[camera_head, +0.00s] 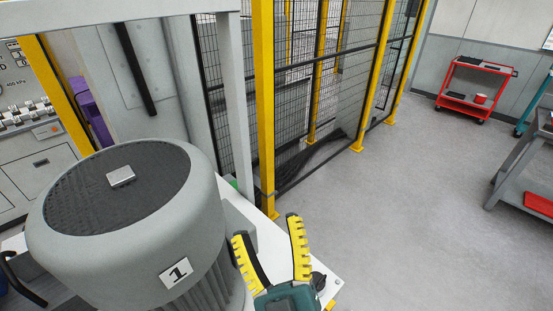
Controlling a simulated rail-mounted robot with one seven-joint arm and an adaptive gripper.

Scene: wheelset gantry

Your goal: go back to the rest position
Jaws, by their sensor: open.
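My gripper (270,246) is at the bottom middle of the head view. Its two yellow-and-black fingers point up in the picture and stand apart, with nothing between them. The gripper is just right of a big grey motor-like cylinder (140,255) marked with a "1". The lower part of my gripper and the rest of my arm are cut off by the frame's bottom edge.
A small metal block (121,176) lies on the cylinder's dark top. Yellow posts (264,100) with black mesh fencing (300,100) stand behind. A red cart (474,88) and a grey workbench (522,165) are at the right. The grey floor (400,220) between is clear.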

